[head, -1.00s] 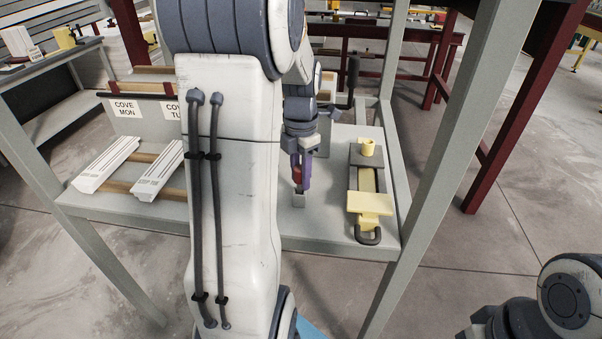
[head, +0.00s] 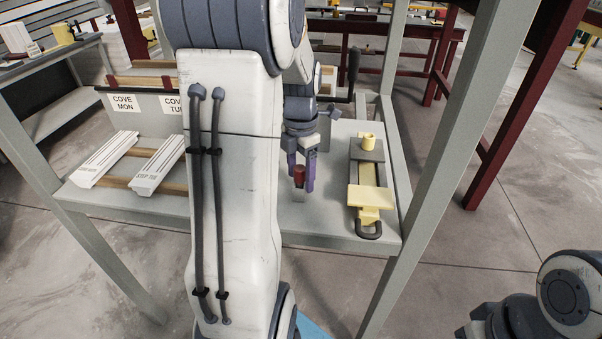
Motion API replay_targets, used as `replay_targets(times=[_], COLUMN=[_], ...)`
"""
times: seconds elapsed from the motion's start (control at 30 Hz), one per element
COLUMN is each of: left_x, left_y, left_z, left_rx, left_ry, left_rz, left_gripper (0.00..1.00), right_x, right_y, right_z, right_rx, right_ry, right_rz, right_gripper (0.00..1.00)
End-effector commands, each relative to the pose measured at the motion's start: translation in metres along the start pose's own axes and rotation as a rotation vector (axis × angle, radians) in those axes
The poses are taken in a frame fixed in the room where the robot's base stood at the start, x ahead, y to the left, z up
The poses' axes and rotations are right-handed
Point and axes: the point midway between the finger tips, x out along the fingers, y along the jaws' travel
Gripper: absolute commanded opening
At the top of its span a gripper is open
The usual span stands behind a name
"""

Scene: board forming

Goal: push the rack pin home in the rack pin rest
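The rack pin (head: 299,176) shows as a small dark red piece, upright over a small grey block, which looks like the rack pin rest (head: 299,196), near the table's front edge. How deep the pin sits in it I cannot tell. My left gripper (head: 301,183) points down with its purple fingers apart, one on each side of the red pin. The fingers look open and clear of it, though contact is hard to judge at this size. My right gripper is not in view; only part of my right arm shows at bottom right.
A yellow-and-grey clamp fixture (head: 369,190) with a dark handle stands right of the gripper. Two white ribbed moulding pieces (head: 108,158) lie on wooden strips at left. A grey table post (head: 440,150) rises at right. My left arm hides the table's middle.

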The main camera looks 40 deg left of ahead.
Motion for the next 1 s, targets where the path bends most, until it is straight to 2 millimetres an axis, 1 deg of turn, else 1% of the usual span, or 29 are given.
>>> replay_targets(times=[0.07, 0.17, 0.27, 0.5, 0.6, 0.7, 0.83, 1.0], left_x=[-0.001, -0.007, -0.021, -0.07, -0.086, -0.097, -0.104, -0.105], left_y=[0.0, 0.001, 0.001, 0.001, 0.001, 0.001, 0.0, 0.0], left_z=[0.0, 0.0, 0.001, 0.001, 0.001, 0.001, 0.001, 0.0], left_rx=[0.0, 0.0, 0.0, 0.0, 0.0, 0.0, 0.0, 0.0], left_ry=[0.0, -0.002, -0.004, -0.004, -0.003, -0.002, -0.001, 0.0], left_rz=[0.0, 0.002, 0.003, 0.004, 0.003, 0.002, 0.001, 0.0], left_gripper=[0.69, 0.69, 0.69, 0.69, 0.69, 0.69, 0.69, 0.69], right_x=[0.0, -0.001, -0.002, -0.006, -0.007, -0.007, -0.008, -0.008], right_y=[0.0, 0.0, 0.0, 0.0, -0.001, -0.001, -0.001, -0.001], right_z=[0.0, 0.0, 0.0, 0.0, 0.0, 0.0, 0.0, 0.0], right_rx=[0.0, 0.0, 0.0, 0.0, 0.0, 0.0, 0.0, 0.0], right_ry=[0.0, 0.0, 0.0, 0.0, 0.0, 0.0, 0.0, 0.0], right_rz=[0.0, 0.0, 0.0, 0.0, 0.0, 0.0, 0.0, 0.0], right_gripper=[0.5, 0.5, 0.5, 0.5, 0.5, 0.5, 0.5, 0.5])
